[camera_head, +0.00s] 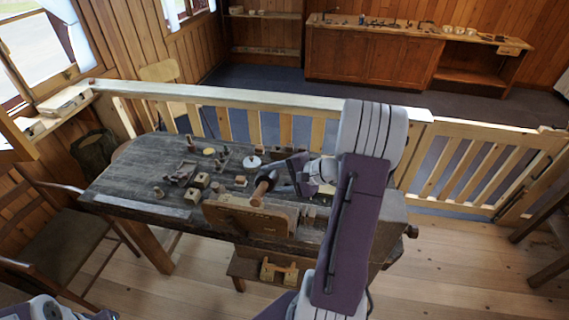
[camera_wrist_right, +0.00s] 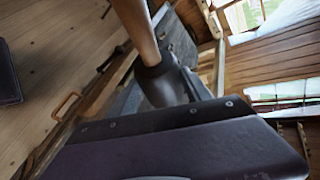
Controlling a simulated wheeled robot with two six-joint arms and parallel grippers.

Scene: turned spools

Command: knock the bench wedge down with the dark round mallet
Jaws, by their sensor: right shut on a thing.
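My right gripper (camera_head: 297,174) is shut on the dark round mallet (camera_head: 281,180) above the front right of the workbench. I cannot single out the bench wedge for certain; the mallet and my arm cover part of that area. My left gripper is out of view.
The dark workbench (camera_head: 118,186) holds several small blocks and turned pieces at its left and middle. A wooden vise board (camera_head: 240,216) stands at its front. A pale railing (camera_head: 240,97) runs behind it, and a chair (camera_head: 55,225) stands left.

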